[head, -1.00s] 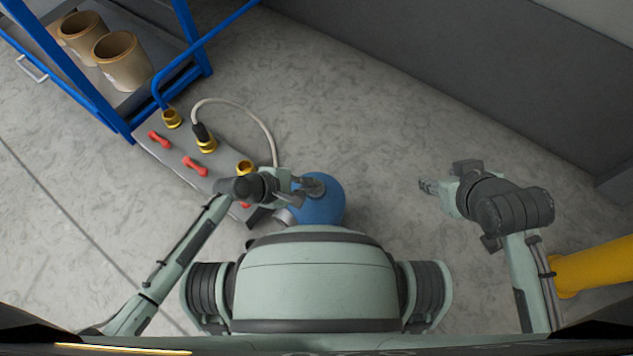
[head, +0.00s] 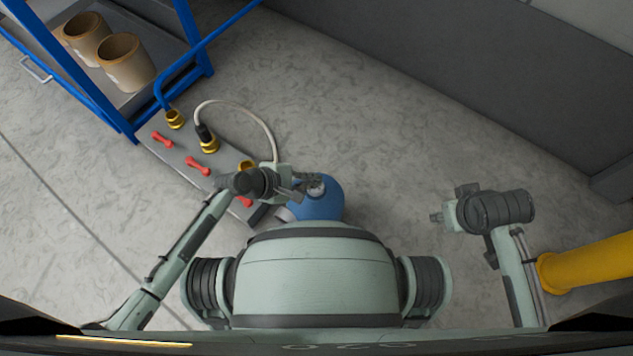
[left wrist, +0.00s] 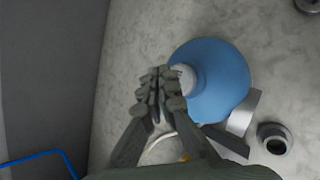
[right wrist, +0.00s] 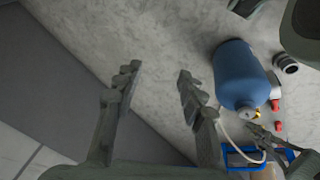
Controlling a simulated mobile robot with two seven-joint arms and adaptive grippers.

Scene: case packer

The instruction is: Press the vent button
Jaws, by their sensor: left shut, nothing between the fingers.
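A blue rounded tank (head: 322,204) stands on the floor in front of my base. A pale round cap (left wrist: 186,78) sits on its top in the left wrist view. I cannot make out for certain which part is the vent button. My left gripper (head: 314,184) is over the tank's top. Its fingers (left wrist: 157,88) are shut with nothing between them, and the tips are beside the cap; I cannot tell whether they touch. My right gripper (head: 436,217) is off to the right, away from the tank. Its fingers are apart and empty in the right wrist view (right wrist: 158,78).
A grey manifold (head: 178,154) with red handles (head: 197,165) and brass fittings lies left of the tank. A pale hose (head: 262,120) arcs from it towards the tank. A blue-framed cart (head: 118,128) holds brown pots (head: 127,66). A yellow post (head: 590,264) is at right.

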